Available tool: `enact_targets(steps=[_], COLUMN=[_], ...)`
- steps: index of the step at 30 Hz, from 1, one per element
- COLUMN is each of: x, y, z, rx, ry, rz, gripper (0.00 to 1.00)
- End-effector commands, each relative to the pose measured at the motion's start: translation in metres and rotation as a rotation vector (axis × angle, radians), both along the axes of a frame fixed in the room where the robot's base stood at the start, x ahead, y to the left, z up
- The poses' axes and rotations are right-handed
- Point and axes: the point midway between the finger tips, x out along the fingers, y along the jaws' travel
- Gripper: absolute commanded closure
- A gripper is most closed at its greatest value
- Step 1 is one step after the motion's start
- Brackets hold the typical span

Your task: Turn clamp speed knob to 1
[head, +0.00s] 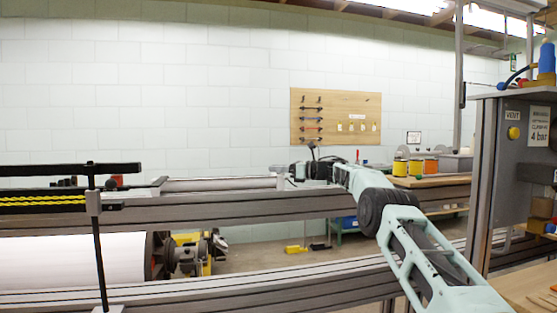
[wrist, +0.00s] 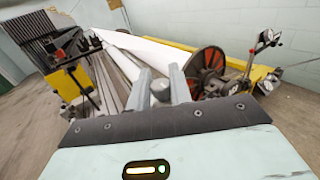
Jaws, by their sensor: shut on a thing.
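In the wrist view my gripper (wrist: 161,82) has its two grey fingers on either side of a small round grey knob (wrist: 162,90). The gripper is shut on this knob. I take it for the clamp speed knob; no scale, number or pointer on it can be read. In the head view my arm reaches away from the right to the far rail. My gripper (head: 286,178) is small there, at the end of the arm, and the knob cannot be made out.
A white roll (head: 70,262) lies between the metal rails (head: 300,208) at the left. A grey control box (head: 522,150) with a yellow button (head: 514,132) stands at the right. A wooden tool board (head: 336,117) hangs on the wall. Thread spools (head: 416,167) stand behind my arm.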

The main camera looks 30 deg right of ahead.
Motion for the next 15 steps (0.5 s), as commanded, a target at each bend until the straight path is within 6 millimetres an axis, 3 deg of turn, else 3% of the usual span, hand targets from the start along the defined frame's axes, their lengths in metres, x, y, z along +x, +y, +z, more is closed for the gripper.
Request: enact_targets(steps=[15], x=[0.0003], y=[0.0013], z=[-0.0013], rx=[0.0], ry=[0.001], rz=[0.025], gripper=[1.0])
